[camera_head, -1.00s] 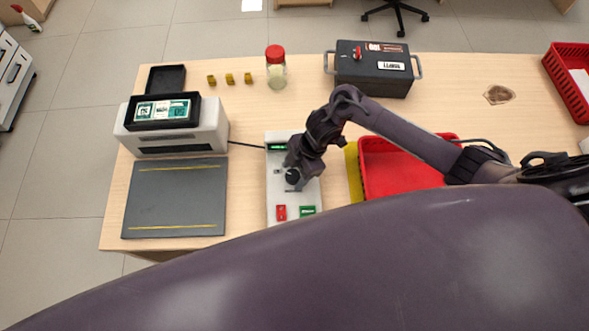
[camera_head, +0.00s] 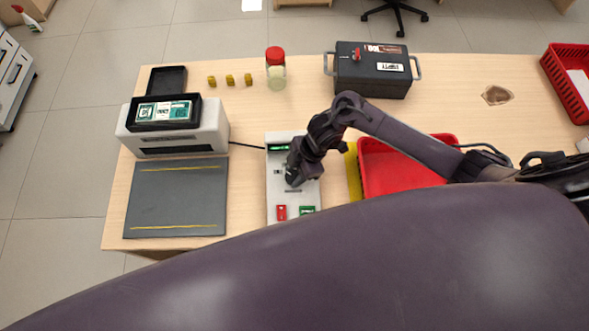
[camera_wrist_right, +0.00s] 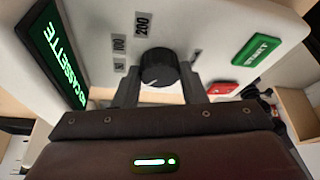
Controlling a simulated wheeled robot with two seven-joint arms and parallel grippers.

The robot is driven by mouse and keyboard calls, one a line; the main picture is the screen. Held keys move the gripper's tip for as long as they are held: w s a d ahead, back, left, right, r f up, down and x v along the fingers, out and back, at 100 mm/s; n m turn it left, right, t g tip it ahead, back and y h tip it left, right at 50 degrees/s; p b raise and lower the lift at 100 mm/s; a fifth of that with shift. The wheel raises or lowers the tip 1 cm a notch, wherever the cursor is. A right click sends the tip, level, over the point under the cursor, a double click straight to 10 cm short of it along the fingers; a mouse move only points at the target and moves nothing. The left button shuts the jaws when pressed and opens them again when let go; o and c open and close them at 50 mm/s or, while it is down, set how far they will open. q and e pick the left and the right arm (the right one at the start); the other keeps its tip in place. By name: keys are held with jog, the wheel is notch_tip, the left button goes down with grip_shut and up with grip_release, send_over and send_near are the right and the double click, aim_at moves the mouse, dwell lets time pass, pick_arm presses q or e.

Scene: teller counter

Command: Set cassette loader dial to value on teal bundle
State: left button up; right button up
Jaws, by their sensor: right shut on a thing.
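The cassette loader (camera_head: 281,208) is a white panel in the middle of the table, with a green-lit display (camera_wrist_right: 59,55). The display's readable part says "CASSETTE". Its black dial (camera_wrist_right: 160,66) shows in the right wrist view, with labels 50, 100 and 200 (camera_wrist_right: 142,24) beside it. My right gripper (camera_head: 294,180) is shut on the dial, with one finger at each side. I cannot tell which label the dial points to. Teal banknote bundles (camera_head: 164,112) lie in a black tray on the white machine at left; their value is too small to read. My left gripper is not in view.
The loader has a red button (camera_head: 281,212) and a green START button (camera_wrist_right: 256,51). A red tray (camera_head: 395,184) lies right of it, under my right arm. A dark cash box (camera_head: 372,72) and a red-lidded jar (camera_head: 276,72) stand behind. A grey mat (camera_head: 175,198) lies left.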

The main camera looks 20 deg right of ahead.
jog(key=m+p, duration=0.1)
jog(key=m+t+p, duration=0.1)
jog(key=m+p, duration=0.1)
jog(key=shift+s+r+m, duration=0.1)
jog(key=shift+r+m, duration=0.15)
jog(key=shift+m, duration=0.15)
jog(key=shift+f+m+t+p, duration=0.15)
jog(key=shift+m+t+p, duration=0.65)
jog(key=shift+m, duration=0.5)
jog(key=shift+h, duration=0.3)
jog(key=o, duration=1)
jog(key=v, duration=0.7)
jog(key=shift+r, duration=0.4)
jog(key=shift+s, duration=0.15)
